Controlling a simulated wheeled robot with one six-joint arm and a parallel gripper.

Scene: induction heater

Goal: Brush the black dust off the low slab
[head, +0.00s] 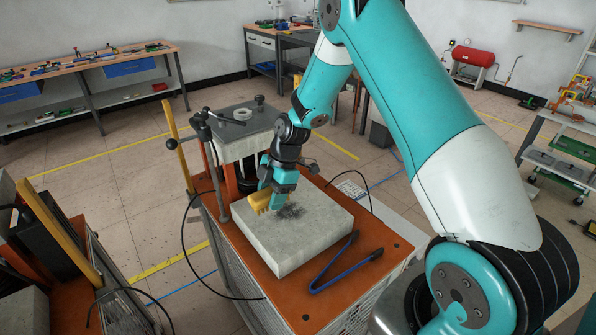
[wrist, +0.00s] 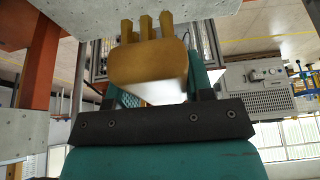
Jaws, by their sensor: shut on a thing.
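The low slab (head: 290,240) is a thick pale grey block on the orange top of the heater cabinet. A patch of black dust (head: 291,212) lies on its upper surface, towards the far side. My gripper (head: 268,196) is over the slab's far left part, pointing down, shut on a yellow brush (head: 259,202). The brush is at the slab surface just left of the dust; I cannot tell whether it touches. In the wrist view the brush (wrist: 148,68) sits between the teal fingers, its tufts towards the grey slab (wrist: 230,12) at the top edge.
Blue-handled tongs (head: 335,265) lie on the orange top (head: 290,308) in front of the slab. A raised block with a dark plate (head: 240,125) and clamp posts stands behind the slab. Black cables loop beside the cabinet. A yellow post (head: 180,145) rises at the left.

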